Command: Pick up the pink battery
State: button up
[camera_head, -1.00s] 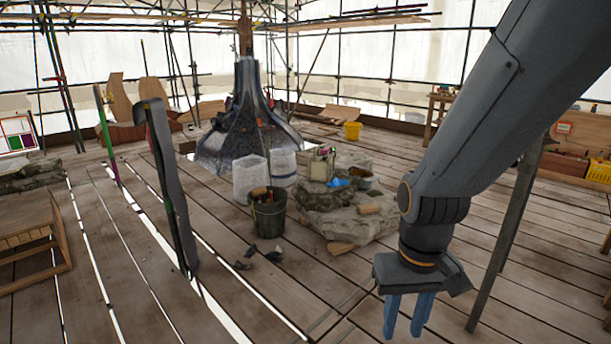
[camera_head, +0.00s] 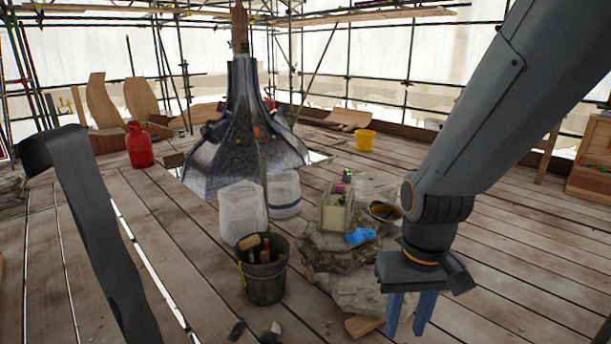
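I cannot clearly make out a pink battery. A small item with a pink top (camera_head: 346,176) stands at the back of a pale open box (camera_head: 335,212) on the stone pile; it is too small to identify. My gripper (camera_head: 409,316) hangs at the lower right, its two blue fingers pointing down and apart, with nothing visible between them. It appears in front of and to the right of the stones (camera_head: 335,258) in the picture.
A blue cloth-like item (camera_head: 360,236) and a dark bowl (camera_head: 385,211) rest on the stones. A black bucket of tools (camera_head: 262,280) and white containers (camera_head: 242,212) stand to the left. A dark upright strip (camera_head: 95,230) is near left. The planks at right are clear.

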aim_at(340, 188)
jog(key=z, duration=0.05)
jog(key=i, duration=2.05)
jog(key=z, duration=0.05)
